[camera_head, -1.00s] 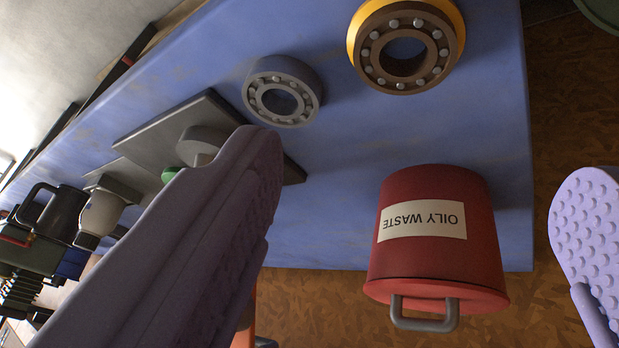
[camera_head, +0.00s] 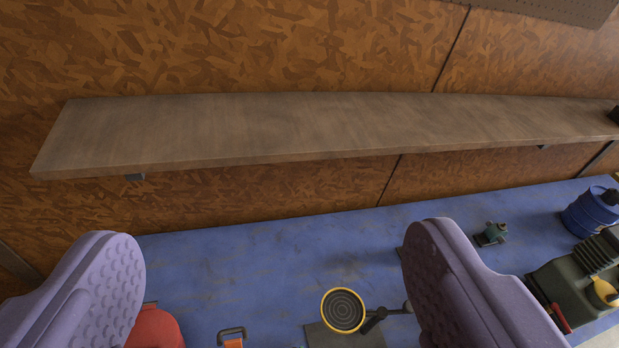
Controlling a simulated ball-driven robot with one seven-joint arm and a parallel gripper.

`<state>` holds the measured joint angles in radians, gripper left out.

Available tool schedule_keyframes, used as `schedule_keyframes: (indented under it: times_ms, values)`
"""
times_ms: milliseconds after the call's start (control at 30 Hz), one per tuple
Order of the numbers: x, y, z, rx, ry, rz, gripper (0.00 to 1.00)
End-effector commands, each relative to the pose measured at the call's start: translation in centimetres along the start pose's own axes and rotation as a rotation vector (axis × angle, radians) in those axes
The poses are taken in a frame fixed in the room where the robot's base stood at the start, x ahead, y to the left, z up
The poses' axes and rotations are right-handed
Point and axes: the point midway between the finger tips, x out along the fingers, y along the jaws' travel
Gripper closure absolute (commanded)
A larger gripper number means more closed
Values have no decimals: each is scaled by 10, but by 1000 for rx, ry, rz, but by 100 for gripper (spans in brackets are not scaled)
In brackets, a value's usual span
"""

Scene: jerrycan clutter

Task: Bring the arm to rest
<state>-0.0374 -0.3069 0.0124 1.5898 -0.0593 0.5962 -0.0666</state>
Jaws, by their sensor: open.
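My gripper (camera_head: 270,280) shows at the bottom of the view as two purple padded fingers, one at the lower left and one at the lower right. The fingers are wide apart and nothing is held between them. They hang in front of a blue bench top (camera_head: 270,265), facing the wall behind it.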

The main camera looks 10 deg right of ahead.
Motion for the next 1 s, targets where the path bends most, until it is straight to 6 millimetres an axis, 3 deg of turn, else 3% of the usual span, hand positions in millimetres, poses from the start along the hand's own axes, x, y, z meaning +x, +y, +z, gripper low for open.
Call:
schedule_keyframes:
  times_ms: [100, 200, 400, 533, 1000]
  values:
    - [-28, 17, -22, 111, 65, 17, 13]
    - [-35, 20, -27, 139, 81, 19, 13]
    - [-34, 20, -26, 138, 79, 18, 13]
    - [-29, 18, -14, 136, 78, 18, 13]
    - [-30, 18, -16, 135, 78, 18, 13]
